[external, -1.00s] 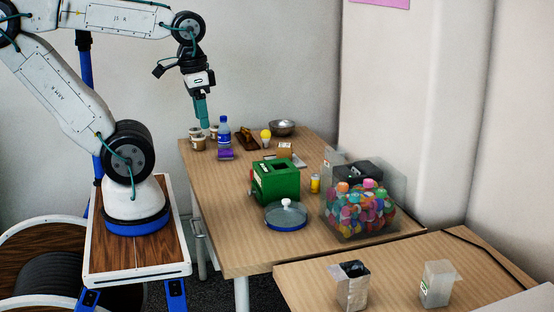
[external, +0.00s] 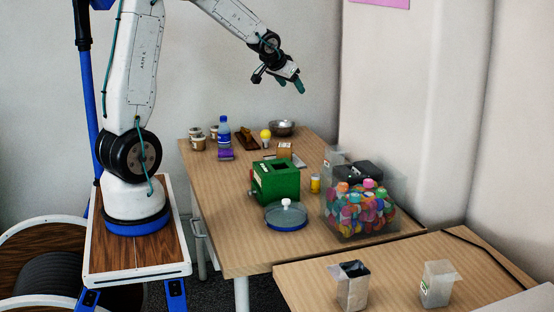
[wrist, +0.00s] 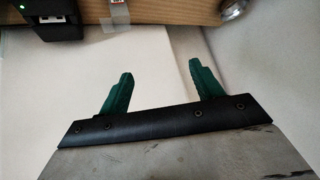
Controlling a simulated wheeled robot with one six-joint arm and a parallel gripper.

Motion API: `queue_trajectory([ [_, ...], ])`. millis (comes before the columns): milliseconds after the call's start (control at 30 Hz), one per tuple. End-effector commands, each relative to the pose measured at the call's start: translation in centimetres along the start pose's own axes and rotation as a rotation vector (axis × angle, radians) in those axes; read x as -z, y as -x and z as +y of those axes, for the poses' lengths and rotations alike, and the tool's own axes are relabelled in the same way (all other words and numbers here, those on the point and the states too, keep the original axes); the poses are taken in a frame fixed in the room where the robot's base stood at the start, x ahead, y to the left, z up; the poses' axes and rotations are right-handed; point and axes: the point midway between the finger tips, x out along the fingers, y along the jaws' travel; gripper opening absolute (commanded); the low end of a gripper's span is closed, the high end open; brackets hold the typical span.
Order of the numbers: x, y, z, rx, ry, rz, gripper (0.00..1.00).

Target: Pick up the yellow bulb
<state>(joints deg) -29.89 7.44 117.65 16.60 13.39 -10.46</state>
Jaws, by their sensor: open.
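The yellow bulb (external: 265,135) stands near the back of the wooden table (external: 225,225) in the external view, beside a brown wooden block and in front of a metal bowl. My gripper (external: 298,88) is in the air, above and a little right of the bulb, well apart from it. Its green fingers point down and to the right. In the wrist view my gripper (wrist: 154,78) shows two green fingers spread apart with nothing between them. The bulb cannot be made out in the wrist view.
Around the bulb are a blue bottle (external: 224,135), a brown block (external: 246,138), a metal bowl (external: 282,127) and a small tan box (external: 284,150). Nearer are a green box (external: 275,183), a lidded pan (external: 286,216) and a clear bin of bottle caps (external: 358,212). The table's left front is clear.

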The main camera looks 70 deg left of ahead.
Motion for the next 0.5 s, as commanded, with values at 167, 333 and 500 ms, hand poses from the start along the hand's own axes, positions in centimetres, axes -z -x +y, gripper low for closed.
queue_trajectory([
  [167,1.9,-9.7,-7.4,0.042,0.063,0.119,0.65],
  [333,1.3,-17.8,-14.7,0.061,0.112,0.240,0.65],
  [500,-1.3,-24.1,-21.2,0.065,0.154,0.349,0.65],
])
